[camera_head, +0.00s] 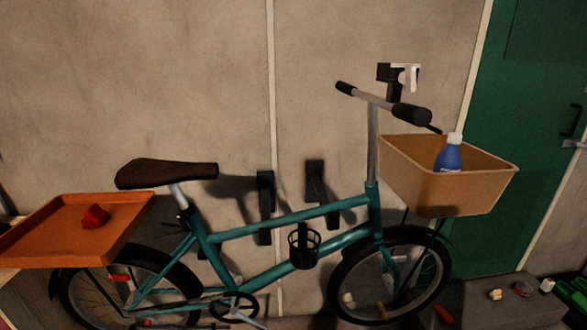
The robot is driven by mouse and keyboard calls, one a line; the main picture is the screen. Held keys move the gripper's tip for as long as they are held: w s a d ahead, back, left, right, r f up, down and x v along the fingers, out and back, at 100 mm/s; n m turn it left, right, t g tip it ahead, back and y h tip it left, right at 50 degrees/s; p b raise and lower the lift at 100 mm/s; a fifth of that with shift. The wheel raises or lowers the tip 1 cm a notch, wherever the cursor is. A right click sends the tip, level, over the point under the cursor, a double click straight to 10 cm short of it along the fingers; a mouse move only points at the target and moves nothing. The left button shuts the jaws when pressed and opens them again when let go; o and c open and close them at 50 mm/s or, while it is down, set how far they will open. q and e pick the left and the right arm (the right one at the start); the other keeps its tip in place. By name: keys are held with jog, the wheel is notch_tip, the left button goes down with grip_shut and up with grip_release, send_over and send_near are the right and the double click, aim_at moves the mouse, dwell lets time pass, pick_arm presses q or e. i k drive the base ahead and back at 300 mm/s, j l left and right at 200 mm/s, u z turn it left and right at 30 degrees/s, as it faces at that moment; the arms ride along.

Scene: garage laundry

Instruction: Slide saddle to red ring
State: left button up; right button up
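The dark brown saddle (165,175) sits on top of a short silver seat post (179,196) on the teal bicycle (290,222). The saddle is roughly level, its nose pointing right toward the handlebar. A stretch of bare post shows between the saddle and the teal frame. I cannot make out a red ring on the post. Neither of my grippers is in view, and nothing touches the saddle.
An orange rear tray (45,243) holds a red lump (95,217), close behind the saddle. A tan front basket (440,190) holds a blue bottle (450,155). Dark brackets (265,190) stand at the wall behind the frame. Space above the saddle is clear.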

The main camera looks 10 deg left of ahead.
aim_at(141, 174)
jog(key=u, duration=1.25)
